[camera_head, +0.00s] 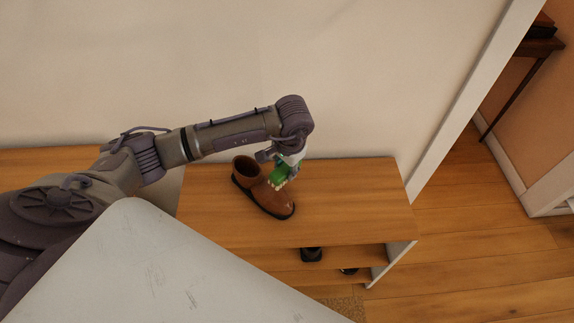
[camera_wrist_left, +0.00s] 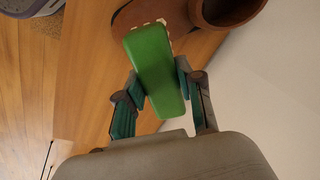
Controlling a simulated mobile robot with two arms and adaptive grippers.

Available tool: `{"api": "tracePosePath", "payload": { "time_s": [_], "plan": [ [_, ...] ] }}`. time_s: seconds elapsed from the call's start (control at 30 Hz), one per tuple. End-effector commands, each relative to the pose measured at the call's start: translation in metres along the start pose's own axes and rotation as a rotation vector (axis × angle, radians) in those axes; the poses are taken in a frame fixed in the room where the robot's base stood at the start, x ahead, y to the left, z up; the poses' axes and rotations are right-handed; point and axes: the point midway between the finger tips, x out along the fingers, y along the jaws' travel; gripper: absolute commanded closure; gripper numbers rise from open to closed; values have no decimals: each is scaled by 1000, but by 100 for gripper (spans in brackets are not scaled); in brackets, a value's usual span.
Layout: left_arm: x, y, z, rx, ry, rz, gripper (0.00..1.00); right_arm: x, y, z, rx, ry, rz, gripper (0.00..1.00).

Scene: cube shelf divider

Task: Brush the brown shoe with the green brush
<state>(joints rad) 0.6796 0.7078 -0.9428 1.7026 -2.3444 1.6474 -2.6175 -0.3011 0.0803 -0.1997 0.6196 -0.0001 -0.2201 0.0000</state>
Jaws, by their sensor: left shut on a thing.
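A brown ankle shoe (camera_head: 262,188) stands upright on the wooden top of a low shelf (camera_head: 340,195). Its toe points toward the lower right in the head view. My left gripper (camera_head: 285,166) is shut on the green brush (camera_head: 279,175), just above the shoe's front part. In the left wrist view the left gripper (camera_wrist_left: 155,88) clasps the green brush (camera_wrist_left: 156,70) by its sides. Pale bristles show at the brush's far end, over the brown shoe (camera_wrist_left: 160,14). I cannot tell whether the bristles touch the leather. My right gripper is not in view.
Dark shoes (camera_head: 311,254) sit on the shelf's lower level. The wall (camera_head: 360,70) is close behind the shelf. The shelf top right of the shoe is clear. A doorway and a dark table (camera_head: 541,47) are at the right.

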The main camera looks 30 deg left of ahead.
Motion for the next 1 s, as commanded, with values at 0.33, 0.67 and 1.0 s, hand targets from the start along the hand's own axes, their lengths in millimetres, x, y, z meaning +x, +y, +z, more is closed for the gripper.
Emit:
{"api": "tracePosePath", "payload": {
  "time_s": [0.33, 0.67, 1.0],
  "plan": [
    [50, 1, 2, -2, -1, 1, 96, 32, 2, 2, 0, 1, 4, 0],
    [45, 0, -22, -1, 0, 0, 96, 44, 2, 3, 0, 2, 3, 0],
    [44, 0, -22, -1, 0, 0, 96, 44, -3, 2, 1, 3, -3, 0]
  ]
}}
